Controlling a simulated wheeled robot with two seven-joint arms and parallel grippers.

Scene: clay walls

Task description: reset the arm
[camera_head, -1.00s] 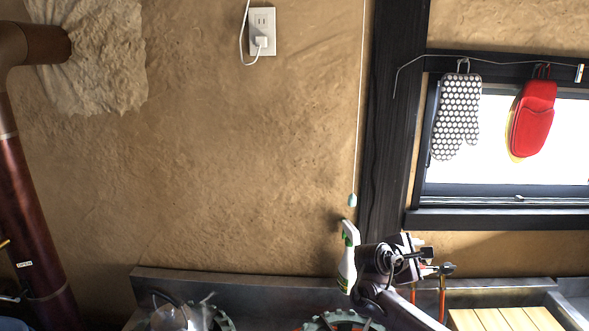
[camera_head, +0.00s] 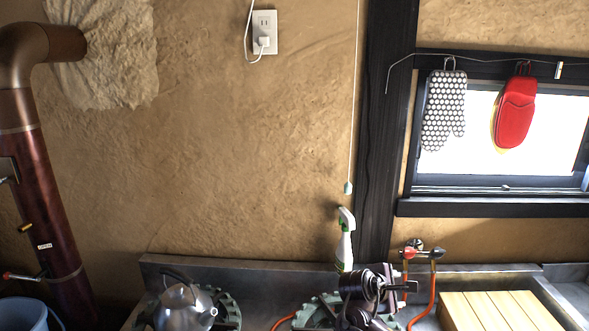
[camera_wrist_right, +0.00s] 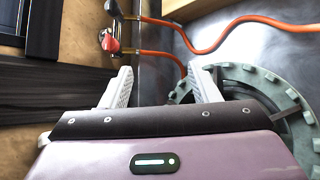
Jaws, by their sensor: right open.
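My right gripper (camera_head: 388,285) is at the bottom of the head view, above the metal counter and in front of the gas valve area. In the right wrist view its two pale fingers (camera_wrist_right: 163,88) stand well apart with nothing between them. It is open and empty. Beyond the fingers, the wrist view shows the green burner ring (camera_wrist_right: 270,90) at the right and the red valve (camera_wrist_right: 109,41) at the upper left. My left gripper is not in view.
A kettle (camera_head: 184,306) stands on the left burner. A spray bottle (camera_head: 345,243) stands behind my right gripper. An orange hose (camera_head: 432,292) runs down beside it. A slatted wooden board (camera_head: 500,312) lies at right. A blue bucket (camera_head: 22,314) is at lower left.

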